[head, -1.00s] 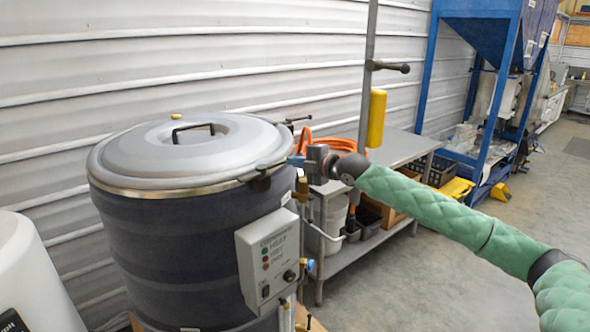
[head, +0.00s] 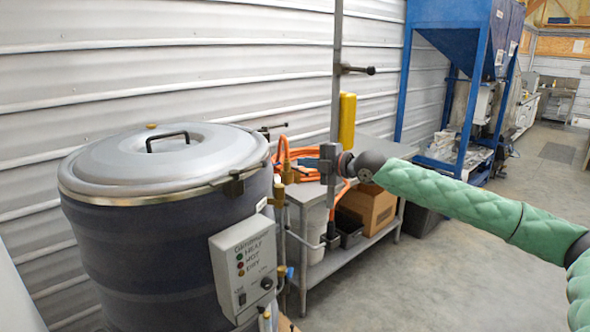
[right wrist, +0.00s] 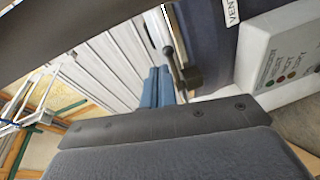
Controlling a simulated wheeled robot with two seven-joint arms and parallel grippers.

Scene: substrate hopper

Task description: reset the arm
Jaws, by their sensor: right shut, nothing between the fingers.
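My right arm, in a green quilted sleeve, reaches in from the right in the head view. My right gripper (head: 311,163) points left, its blue fingers shut and empty, in front of the bench to the right of the drum. The fingers also show close together in the right wrist view (right wrist: 158,87). The large dark drum (head: 150,255) with its grey lid (head: 165,158) stands at the left. The lid lies on the drum, and a latch (head: 233,184) shows on the rim. My left gripper is not in view.
A grey control box (head: 243,268) is fixed to the drum's front. A metal bench (head: 375,152) holds an orange hose (head: 300,156), with a cardboard box (head: 368,208) below. A post with a yellow block (head: 347,120) rises behind my gripper. Open floor (head: 430,290) lies at the right.

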